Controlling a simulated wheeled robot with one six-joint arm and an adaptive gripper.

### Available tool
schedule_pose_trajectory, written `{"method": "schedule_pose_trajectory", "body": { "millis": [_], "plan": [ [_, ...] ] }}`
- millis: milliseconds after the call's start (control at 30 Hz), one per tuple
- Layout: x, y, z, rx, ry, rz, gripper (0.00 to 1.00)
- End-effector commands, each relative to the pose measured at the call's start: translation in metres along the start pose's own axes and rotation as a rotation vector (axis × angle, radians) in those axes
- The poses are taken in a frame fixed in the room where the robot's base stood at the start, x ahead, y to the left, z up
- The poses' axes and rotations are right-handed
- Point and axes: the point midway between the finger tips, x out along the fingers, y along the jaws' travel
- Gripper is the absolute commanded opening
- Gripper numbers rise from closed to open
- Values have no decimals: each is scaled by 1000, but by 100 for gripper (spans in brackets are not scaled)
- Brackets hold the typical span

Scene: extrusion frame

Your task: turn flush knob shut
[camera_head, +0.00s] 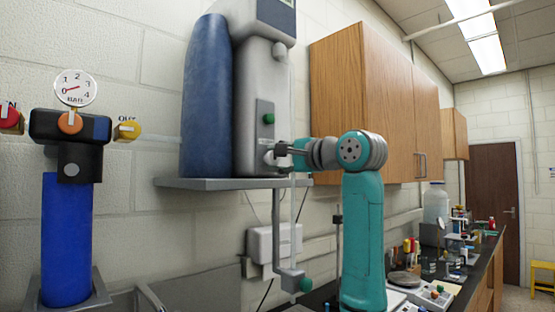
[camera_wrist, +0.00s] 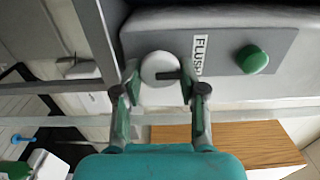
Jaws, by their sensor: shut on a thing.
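A round white knob (camera_wrist: 158,70) with a dark pointer mark sits on the pale grey housing of a wall unit (camera_head: 258,90). In the wrist view the mark points right, toward a white label reading FLUSH (camera_wrist: 199,53). My gripper (camera_head: 276,153) reaches the unit's front face from the right. In the wrist view its two fingertips (camera_wrist: 161,82) are on either side of the white knob and closed on it. In the head view the knob is partly hidden by my gripper. A green knob (camera_wrist: 252,60) is on the label's other side, clear of my fingers.
A grey shelf (camera_head: 215,183) is under the unit, with a dark blue tank (camera_head: 208,100) at its left. Wooden cabinets (camera_head: 370,100) hang close to the right. A gauge (camera_head: 75,88) tops a blue cylinder (camera_head: 66,240) at left. A cluttered bench lies lower right.

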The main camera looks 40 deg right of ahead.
Motion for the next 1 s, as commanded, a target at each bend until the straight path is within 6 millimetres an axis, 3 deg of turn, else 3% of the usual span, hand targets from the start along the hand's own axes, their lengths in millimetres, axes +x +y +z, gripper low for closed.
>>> {"method": "schedule_pose_trajectory", "body": {
  "millis": [167, 200, 267, 667, 767, 1000],
  "plan": [
    [0, 1, 0, 1, 1, 1, 6],
    [0, 1, 0, 1, 1, 1, 51],
    [0, 1, 0, 0, 1, 1, 64],
    [-5, 0, 0, -1, 1, 0, 64],
    [-16, 0, -1, -2, 3, -1, 64],
    [-62, 0, -2, -3, 4, -1, 64]
  ]
}}
